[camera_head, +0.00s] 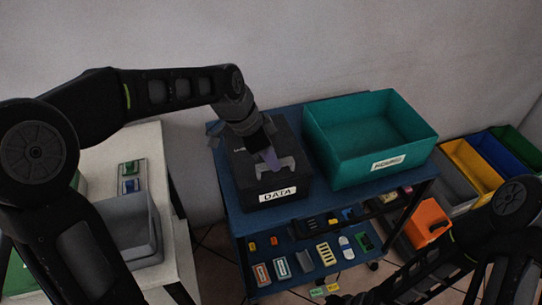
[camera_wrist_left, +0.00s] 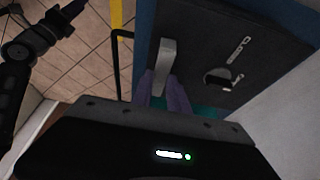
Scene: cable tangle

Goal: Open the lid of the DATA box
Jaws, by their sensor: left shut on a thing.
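The DATA box (camera_head: 283,202) is dark, with a white label reading DATA on its front, and stands on the left part of the blue cart top. Its lid (camera_head: 244,165) looks down on the box. My left gripper (camera_head: 270,157) reaches down over the lid and is shut on the light grey lid handle (camera_head: 287,165). In the left wrist view, the purple-grey fingers (camera_wrist_left: 166,94) meet the handle (camera_wrist_left: 166,62) on the dark lid (camera_wrist_left: 203,50). Part of the lid is hidden behind my wrist. My right arm shows at lower right, but its gripper is not in view.
A teal open bin (camera_head: 345,157) stands close right of the box on the blue cart (camera_head: 228,178). Small parts lie on the shelf below. A white table (camera_head: 152,150) with a grey bin (camera_head: 130,225) is at left. Coloured bins (camera_head: 470,168) stand at right, and a wall is behind.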

